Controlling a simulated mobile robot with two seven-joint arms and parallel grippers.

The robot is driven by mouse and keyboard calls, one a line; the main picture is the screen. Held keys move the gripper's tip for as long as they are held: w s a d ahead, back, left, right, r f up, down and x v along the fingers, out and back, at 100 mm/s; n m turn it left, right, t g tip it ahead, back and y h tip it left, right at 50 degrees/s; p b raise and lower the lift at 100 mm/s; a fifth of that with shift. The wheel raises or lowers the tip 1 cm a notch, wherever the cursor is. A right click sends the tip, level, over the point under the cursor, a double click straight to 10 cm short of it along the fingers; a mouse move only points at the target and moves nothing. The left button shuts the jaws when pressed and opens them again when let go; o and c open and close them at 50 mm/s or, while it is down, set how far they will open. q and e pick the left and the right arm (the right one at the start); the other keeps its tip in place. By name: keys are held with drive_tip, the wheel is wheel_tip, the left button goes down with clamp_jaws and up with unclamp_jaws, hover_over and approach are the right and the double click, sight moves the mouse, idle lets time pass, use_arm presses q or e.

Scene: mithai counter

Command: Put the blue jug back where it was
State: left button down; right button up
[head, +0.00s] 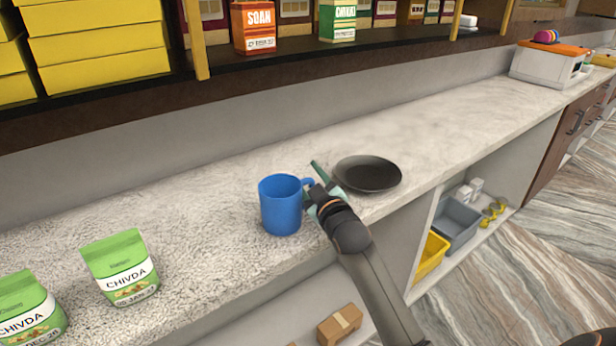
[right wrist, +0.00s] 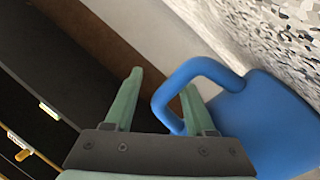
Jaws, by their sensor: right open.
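The blue jug (head: 281,206) stands upright on the speckled counter (head: 200,215), its handle to the right. My right gripper (head: 317,187) is at the handle, with its jaws open. In the right wrist view the jug (right wrist: 262,128) is at the right. There the outer bar of its handle lies between the two fingers of the right gripper (right wrist: 160,90). One finger shows inside the handle loop and the other outside it. I cannot tell whether a finger touches the handle. My left gripper is not in view.
A dark round plate or pan (head: 368,173) lies just right of my gripper. Green chivda packets (head: 120,267) stand at the left. A shelf (head: 380,47) with boxes runs behind. A white box with an orange top (head: 545,66) is at the far right. The counter behind the jug is clear.

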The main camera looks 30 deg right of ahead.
sight(290, 202)
drive_tip(key=shift+r, duration=0.1)
drive_tip(key=shift+s, duration=0.2)
drive_tip(key=s+a, duration=0.2)
drive_tip(key=s, duration=0.9)
drive_tip(key=shift+s, duration=0.25)
